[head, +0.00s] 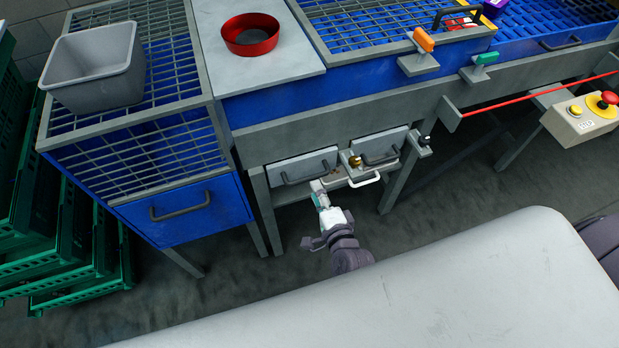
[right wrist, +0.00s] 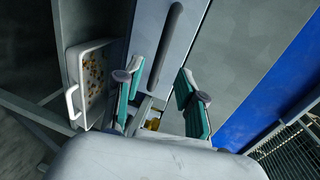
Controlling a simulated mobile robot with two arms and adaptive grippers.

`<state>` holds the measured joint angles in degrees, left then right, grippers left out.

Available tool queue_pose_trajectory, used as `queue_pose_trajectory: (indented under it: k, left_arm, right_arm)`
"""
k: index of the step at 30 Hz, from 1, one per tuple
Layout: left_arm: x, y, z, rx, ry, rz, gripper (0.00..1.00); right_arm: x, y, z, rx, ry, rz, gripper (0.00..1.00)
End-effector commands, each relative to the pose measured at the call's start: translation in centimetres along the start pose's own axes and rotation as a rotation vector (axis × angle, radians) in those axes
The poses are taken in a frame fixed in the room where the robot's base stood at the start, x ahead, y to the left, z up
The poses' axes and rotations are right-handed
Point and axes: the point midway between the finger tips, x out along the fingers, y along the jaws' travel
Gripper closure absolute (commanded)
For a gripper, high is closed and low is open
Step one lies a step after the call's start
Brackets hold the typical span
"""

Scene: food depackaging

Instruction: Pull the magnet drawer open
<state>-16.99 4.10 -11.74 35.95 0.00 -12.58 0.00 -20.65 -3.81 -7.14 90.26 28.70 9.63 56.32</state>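I cannot tell by a label which is the magnet drawer. My right gripper (head: 318,190) is just in front of the left drawer, near its handle (head: 322,174). In the right wrist view its teal-padded fingers (right wrist: 158,98) are apart, with the dark handle (right wrist: 167,45) showing between them. I cannot tell whether they reach around it. The left drawer looks shut. My left gripper is not in view.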

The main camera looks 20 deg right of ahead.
Motion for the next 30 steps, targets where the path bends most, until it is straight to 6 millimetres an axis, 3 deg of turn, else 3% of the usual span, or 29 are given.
queue_pose_trajectory:
  k: [3, 9, 22, 30]
  left_arm:
    - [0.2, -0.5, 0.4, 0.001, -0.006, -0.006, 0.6]
    - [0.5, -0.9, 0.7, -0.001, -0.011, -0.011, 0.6]
    - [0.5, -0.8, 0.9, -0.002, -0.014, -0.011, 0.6]
    - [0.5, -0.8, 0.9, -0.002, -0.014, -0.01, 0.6]
  right_arm:
    - [2.6, 0.0, 0.1, 0.0, -0.001, -0.001, 0.61]
    - [5.3, 0.1, 0.0, 0.0, -0.001, 0.001, 0.61]
    - [6.3, 0.1, 0.0, -0.001, -0.001, 0.002, 0.61]
    - [6.3, 0.1, 0.1, -0.001, -0.001, 0.002, 1.0]
